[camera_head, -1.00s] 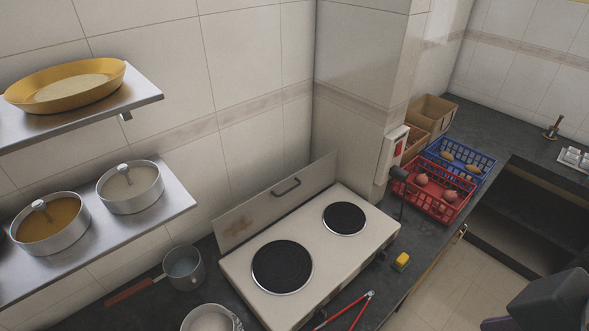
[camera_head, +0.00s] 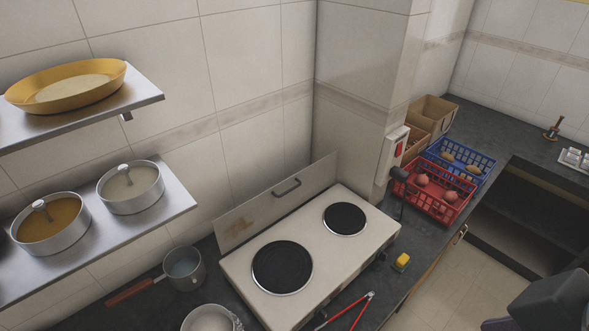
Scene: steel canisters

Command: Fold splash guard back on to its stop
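The splash guard (camera_head: 262,213) is a flat pale panel with a dark handle (camera_head: 286,187) and a brownish stain at its left end. It stands up along the back edge of the two-plate stove (camera_head: 310,250), close to the tiled wall. It looks upright or leaning slightly back; I cannot tell whether it touches a stop. A dark part of my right arm shows at the lower right corner, but its fingers are not in view. My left gripper is not in view.
A saucepan (camera_head: 185,269) and a pot (camera_head: 209,319) stand left of the stove. Red-handled tongs (camera_head: 350,312) and a yellow sponge (camera_head: 401,262) lie in front. Red (camera_head: 437,191) and blue (camera_head: 463,160) baskets stand right. A shelf (camera_head: 150,220) with pots overhangs the left.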

